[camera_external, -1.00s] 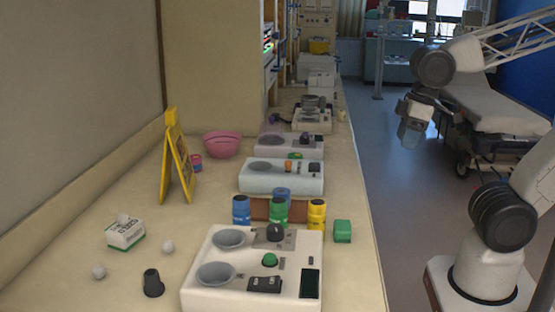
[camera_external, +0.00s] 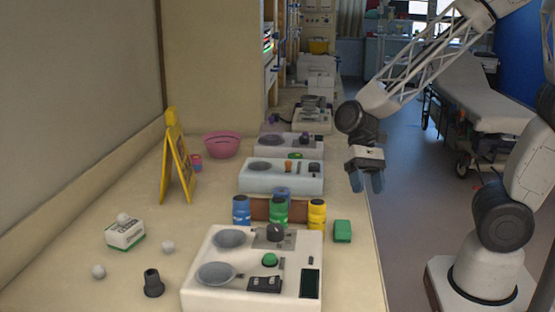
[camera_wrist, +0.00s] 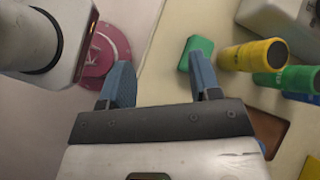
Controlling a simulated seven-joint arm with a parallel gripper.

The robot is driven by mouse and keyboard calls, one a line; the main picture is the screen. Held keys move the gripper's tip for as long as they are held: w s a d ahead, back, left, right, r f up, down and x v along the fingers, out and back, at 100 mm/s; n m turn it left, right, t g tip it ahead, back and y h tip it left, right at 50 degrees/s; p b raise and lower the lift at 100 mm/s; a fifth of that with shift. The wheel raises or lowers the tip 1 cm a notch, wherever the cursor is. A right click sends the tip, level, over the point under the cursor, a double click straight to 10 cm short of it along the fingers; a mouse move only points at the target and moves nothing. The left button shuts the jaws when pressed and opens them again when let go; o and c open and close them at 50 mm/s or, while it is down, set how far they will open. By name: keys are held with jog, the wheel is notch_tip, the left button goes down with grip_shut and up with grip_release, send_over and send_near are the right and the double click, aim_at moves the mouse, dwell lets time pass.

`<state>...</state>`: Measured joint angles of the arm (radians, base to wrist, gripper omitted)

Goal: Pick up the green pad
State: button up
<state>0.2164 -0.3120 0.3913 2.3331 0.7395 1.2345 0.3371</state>
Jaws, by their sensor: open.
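The green pad (camera_external: 342,231) is a small block lying on the counter near its right edge, to the right of the yellow bottle. In the wrist view the green pad (camera_wrist: 196,52) shows just beyond the right fingertip, not between the fingers. My gripper (camera_external: 368,182) is open and empty. It hangs above and beyond the pad, about over the counter's right edge. In the wrist view my gripper (camera_wrist: 160,82) has its two blue fingers spread apart.
Next to the pad stand a yellow bottle (camera_external: 316,214), a green bottle (camera_external: 279,213) and a blue bottle (camera_external: 241,211), by a brown block (camera_external: 260,208). A white device (camera_external: 210,299) with pans sits in front. The counter right of the pad is clear.

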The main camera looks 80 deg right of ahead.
aim_at(343, 226)
jog(key=w+f+m+t+y, duration=0.1)
jog(key=w+f+m+y, duration=0.1)
jog(key=w+m, duration=0.1)
jog(key=w+d+f+m+t+y, duration=0.1)
jog(key=w+f+m+y, duration=0.1)
jog(key=w+f+m, duration=0.1)
jog(key=shift+w+d+f+m+y, duration=0.1)
jog(key=shift+d+f+m+y, duration=0.1)
jog(key=shift+f+m+y, duration=0.15)
jog(key=shift+x, duration=1.3)
jog(key=shift+a, duration=0.1)
jog(key=shift+x, duration=2.5)
jog(key=c, duration=0.7)
jog(key=shift+o, duration=0.2)
